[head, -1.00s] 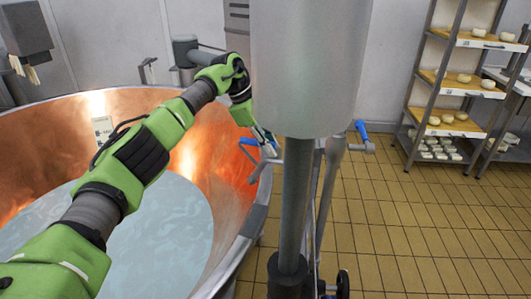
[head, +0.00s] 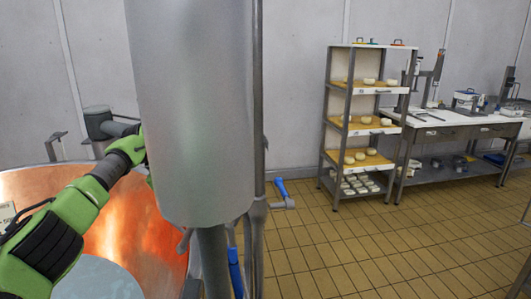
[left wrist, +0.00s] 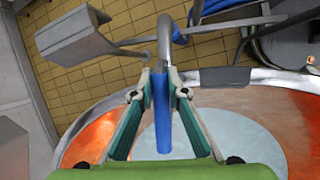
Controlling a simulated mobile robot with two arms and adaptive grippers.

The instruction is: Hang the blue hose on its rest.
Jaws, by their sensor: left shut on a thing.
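In the left wrist view my left gripper (left wrist: 161,84) has its two teal fingers closed around a blue grip (left wrist: 162,128) at the end of a bent metal tube. The grip points down over the copper vat's opening. I cannot tell whether this grip belongs to the blue hose.
The copper vat (head: 140,225) holds pale liquid at the left. The large grey cylinder (head: 190,110) blocks the middle. A blue-handled bracket (head: 282,188) sticks out right of it. A cheese rack (head: 330,130) and a bench (head: 450,132) stand behind.

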